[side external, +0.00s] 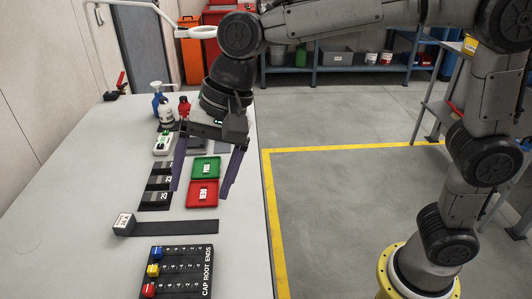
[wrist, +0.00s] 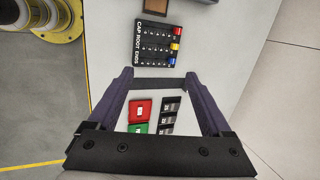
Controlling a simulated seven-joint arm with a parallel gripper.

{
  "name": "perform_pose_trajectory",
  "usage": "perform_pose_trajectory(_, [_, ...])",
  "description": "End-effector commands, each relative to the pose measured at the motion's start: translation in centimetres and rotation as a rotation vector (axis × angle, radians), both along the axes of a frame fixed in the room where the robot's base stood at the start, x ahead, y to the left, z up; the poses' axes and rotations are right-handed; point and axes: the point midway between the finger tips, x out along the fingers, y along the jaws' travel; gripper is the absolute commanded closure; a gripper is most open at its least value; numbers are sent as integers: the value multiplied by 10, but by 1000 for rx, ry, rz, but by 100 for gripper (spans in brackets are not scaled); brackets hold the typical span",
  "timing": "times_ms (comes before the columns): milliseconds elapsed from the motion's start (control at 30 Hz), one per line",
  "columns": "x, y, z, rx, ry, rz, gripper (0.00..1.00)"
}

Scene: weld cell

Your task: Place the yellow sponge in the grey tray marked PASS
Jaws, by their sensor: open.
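I cannot make out a yellow sponge in either view. No label reading PASS is legible. A grey flat thing (side external: 197,147) lies beyond the green tray in the side view, mostly hidden by my gripper; I cannot tell if it is a tray. A green tray (side external: 205,168) and a red tray (side external: 202,194) lie on the table, each with a small white label. They also show in the wrist view, the red (wrist: 139,108) and the green (wrist: 137,128). My gripper (side external: 199,193) is open and empty above the trays, fingers pointing down; the wrist view shows its fingers wide apart (wrist: 158,73).
A black board (side external: 177,271) with blue, yellow and red knobs stands near. A dark strip (side external: 175,228) has a labelled block (side external: 124,223) at its left end. Dark plates (side external: 157,186) and bottles (side external: 165,112) lie left and beyond. A brown-centred item (wrist: 156,6) shows at the wrist view's top.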

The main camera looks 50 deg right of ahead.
Motion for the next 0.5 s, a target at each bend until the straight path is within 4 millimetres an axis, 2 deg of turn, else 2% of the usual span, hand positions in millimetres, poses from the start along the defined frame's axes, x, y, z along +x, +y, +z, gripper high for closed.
perform_pose_trajectory(33, [-8, -33, 9, -22, -55, 33, 17])
perform_pose_trajectory(200, [-48, -123, 16, -142, -218, 193, 17])
perform_pose_trajectory(300, [-80, -168, 11, -230, -295, 290, 17])
perform_pose_trajectory(400, [-112, -203, 0, -326, -356, 383, 17])
perform_pose_trajectory(500, [-141, -227, -15, -414, -393, 467, 17])
